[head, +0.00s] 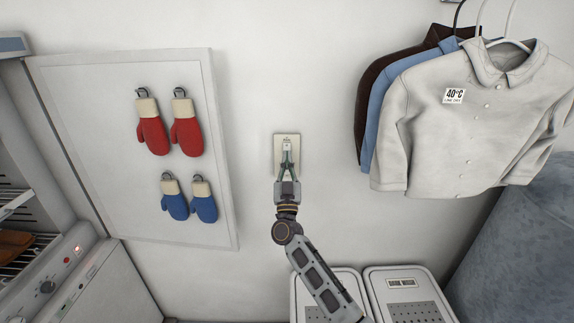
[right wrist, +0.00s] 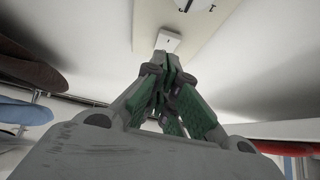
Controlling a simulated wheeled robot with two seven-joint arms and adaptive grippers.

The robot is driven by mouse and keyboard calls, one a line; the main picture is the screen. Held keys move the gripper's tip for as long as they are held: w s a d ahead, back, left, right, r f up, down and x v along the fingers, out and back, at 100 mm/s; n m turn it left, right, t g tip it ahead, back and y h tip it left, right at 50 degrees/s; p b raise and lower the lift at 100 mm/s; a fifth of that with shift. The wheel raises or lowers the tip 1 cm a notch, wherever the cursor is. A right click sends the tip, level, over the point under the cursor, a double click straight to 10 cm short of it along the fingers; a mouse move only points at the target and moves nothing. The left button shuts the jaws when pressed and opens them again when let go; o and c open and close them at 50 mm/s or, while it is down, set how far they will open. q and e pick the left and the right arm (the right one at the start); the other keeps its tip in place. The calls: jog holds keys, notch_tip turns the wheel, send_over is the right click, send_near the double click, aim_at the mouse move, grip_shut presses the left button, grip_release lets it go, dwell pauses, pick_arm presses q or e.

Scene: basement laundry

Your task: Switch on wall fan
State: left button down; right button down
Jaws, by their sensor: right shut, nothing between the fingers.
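A pale wall switch plate (head: 280,143) is fixed to the wall in the middle of the head view. A light rocker (head: 287,147) is in its centre, with small lettering above it that I cannot read. In the right wrist view the rocker (right wrist: 168,41) is just past the fingertips. My right gripper (head: 287,160) is shut and empty, its tips at the lower part of the rocker. I cannot tell whether they touch it. My left gripper is not in view, and no fan shows.
Red mittens (head: 152,134) and blue mittens (head: 175,205) hang on a white board (head: 105,180) at the left. Shirts (head: 440,130) hang at the right. Lidded hampers (head: 410,285) stand below. The wall around the plate is clear.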

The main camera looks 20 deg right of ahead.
jog(key=shift+w+d+f, duration=0.1)
jog(key=shift+w+d, duration=0.1)
jog(key=shift+w, duration=0.5)
jog(key=shift+w+d+f+t+b, duration=0.1)
jog(key=shift+w+f+t+b, duration=0.2)
jog(key=shift+b, duration=1)
jog(key=shift+r, duration=0.1)
jog(key=shift+s, duration=0.1)
